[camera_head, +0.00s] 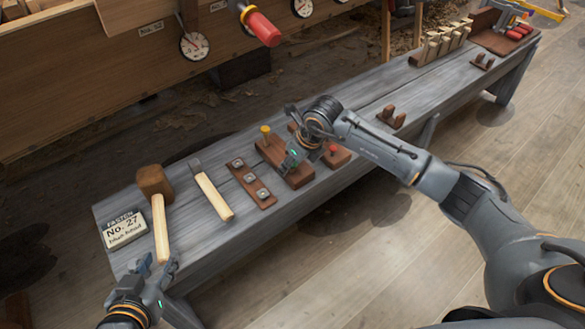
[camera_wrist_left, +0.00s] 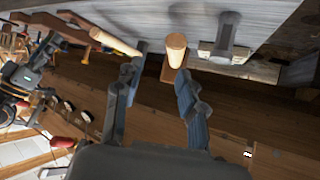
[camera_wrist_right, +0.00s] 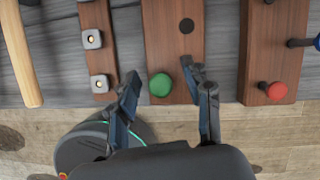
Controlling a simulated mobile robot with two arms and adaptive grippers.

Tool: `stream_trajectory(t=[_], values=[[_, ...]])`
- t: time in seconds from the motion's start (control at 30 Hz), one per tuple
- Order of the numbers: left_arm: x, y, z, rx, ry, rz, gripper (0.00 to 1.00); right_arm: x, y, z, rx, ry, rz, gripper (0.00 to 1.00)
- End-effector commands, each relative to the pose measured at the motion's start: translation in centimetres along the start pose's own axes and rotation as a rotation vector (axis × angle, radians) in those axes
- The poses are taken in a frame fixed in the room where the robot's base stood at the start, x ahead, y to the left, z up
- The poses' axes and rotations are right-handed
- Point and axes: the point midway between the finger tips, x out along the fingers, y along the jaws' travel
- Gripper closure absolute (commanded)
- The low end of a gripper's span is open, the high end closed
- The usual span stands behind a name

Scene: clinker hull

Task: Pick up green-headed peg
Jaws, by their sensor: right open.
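The green-headed peg (camera_wrist_right: 160,85) shows in the right wrist view, its round green head at the near end of a brown wooden block (camera_wrist_right: 172,40) with a dark hole further up. My right gripper (camera_wrist_right: 165,90) is open, its fingers apart on either side of the green head; I cannot tell whether they touch it. In the head view my right gripper (camera_head: 298,157) is over the block and hides the green peg. My left gripper (camera_head: 157,268) is open and empty near the end of the mallet handle; its fingers also show apart in the left wrist view (camera_wrist_left: 158,78).
A yellow peg (camera_head: 265,129) stands at the block's far end. A red-headed peg (camera_wrist_right: 276,91) is in the block to the right. A strip with square nuts (camera_head: 250,182), a chisel (camera_head: 214,195), a mallet (camera_head: 160,228) and a card (camera_head: 123,230) lie left on the bench.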

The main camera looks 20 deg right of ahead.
Motion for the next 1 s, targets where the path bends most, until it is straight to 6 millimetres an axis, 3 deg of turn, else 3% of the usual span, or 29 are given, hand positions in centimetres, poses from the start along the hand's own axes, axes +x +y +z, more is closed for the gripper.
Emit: stream_trajectory(t=[0.07,0.27,0.77,1.0], values=[[0.0,0.0,0.0,0.0,-0.001,0.0,0.6,0.0,0.0,0.0,0.0,0.0,0.0,0.5],[0.0,0.0,0.0,0.0,-0.002,0.0,0.6,0.0,0.0,0.0,0.0,0.0,0.0,0.89],[-0.1,0.0,0.2,0.0,-0.019,-0.001,0.6,-0.5,0.0,0.2,0.001,-0.001,0.0,0.89],[-1.2,-0.5,3.4,-0.003,-0.181,-0.011,0.6,-2.4,0.0,1.1,0.001,-0.002,0.0,0.89]])
